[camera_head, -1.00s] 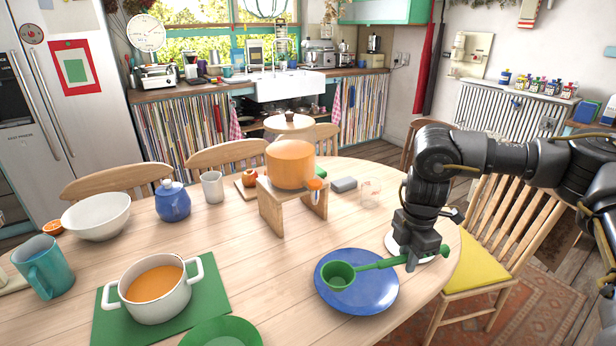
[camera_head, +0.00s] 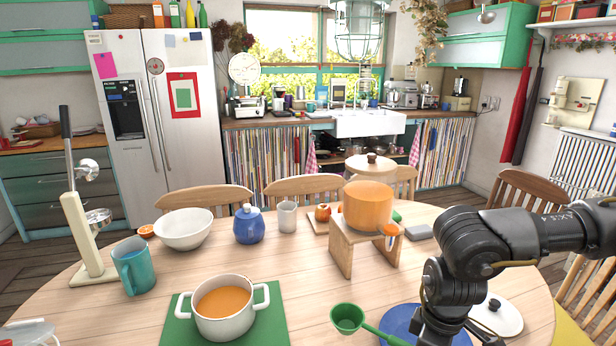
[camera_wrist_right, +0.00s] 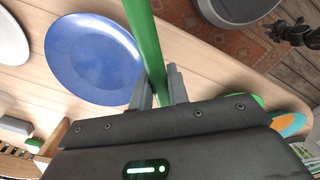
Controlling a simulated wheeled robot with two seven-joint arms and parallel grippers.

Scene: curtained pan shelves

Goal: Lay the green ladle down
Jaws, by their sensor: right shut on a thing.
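The green ladle (camera_head: 347,318) has its cup to the left of the blue plate (camera_head: 396,324) in the head view. Its handle runs down and right toward my right gripper. In the right wrist view the green handle (camera_wrist_right: 146,42) passes between the fingers of my right gripper (camera_wrist_right: 158,90), which is shut on it, beside the blue plate (camera_wrist_right: 95,58). In the head view the right arm hides much of the plate, and the fingertips are out of sight. I cannot tell the cup's height above the table. My left gripper is not in view.
A white pot (camera_head: 224,324) of orange soup stands on a green mat (camera_head: 180,330) left of the ladle. An orange pot (camera_head: 368,206) sits on a wooden stand (camera_head: 341,253) behind. A white lid (camera_head: 497,318) lies right of my arm. Bare tabletop shows around (camera_head: 310,270).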

